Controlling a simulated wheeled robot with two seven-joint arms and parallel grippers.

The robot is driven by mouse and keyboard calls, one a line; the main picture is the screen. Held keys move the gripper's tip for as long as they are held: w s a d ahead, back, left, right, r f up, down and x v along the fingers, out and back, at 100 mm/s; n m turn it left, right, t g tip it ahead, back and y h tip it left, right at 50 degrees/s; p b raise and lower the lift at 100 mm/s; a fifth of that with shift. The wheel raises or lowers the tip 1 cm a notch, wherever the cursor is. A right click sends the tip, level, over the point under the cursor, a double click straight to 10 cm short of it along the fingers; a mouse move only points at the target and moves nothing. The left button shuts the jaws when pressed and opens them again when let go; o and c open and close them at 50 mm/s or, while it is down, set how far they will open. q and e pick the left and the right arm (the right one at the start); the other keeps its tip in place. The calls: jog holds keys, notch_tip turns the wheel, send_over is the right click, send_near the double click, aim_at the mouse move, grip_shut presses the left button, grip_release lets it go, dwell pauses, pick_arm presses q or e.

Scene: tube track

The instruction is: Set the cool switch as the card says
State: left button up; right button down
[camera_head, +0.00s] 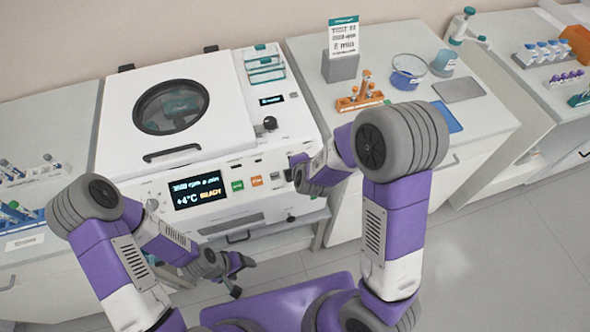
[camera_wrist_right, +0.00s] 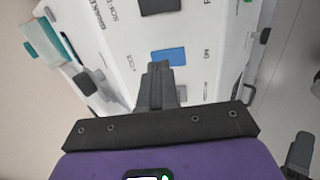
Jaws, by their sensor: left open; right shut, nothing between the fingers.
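The white centrifuge (camera_head: 225,110) has a front display (camera_head: 198,190) showing "+4°C READY" under a small rpm and minutes line. The card (camera_head: 343,38) stands on a grey block; its lower lines are too small to read surely. In the right wrist view a blue square (camera_wrist_right: 168,56), possibly the cool switch, lies just beyond the fingertips of my right gripper (camera_wrist_right: 160,70). That gripper is shut and empty, close to the panel; contact cannot be told. The switch's setting is unclear. My left gripper (camera_head: 241,275) is open and empty, low in front of the centrifuge.
Green (camera_head: 237,186) and orange (camera_head: 257,181) buttons sit right of the display. A black knob (camera_head: 270,123) stands on the top right. The floor at right is clear.

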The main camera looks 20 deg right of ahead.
jog(key=shift+w+f+b, duration=0.35)
jog(key=shift+w+f, duration=0.1)
jog(key=g+p, duration=0.1)
jog(key=p, duration=0.2)
jog(key=shift+w+r+p, duration=0.15)
jog(key=shift+p, duration=0.15)
jog(key=shift+w+a+f, duration=0.1)
jog(key=shift+f, duration=0.2)
jog(key=shift+s+f+b, duration=0.45)
jog(key=shift+s+f, duration=0.15)
jog(key=shift+s, duration=0.3)
jog(key=shift+r, duration=0.15)
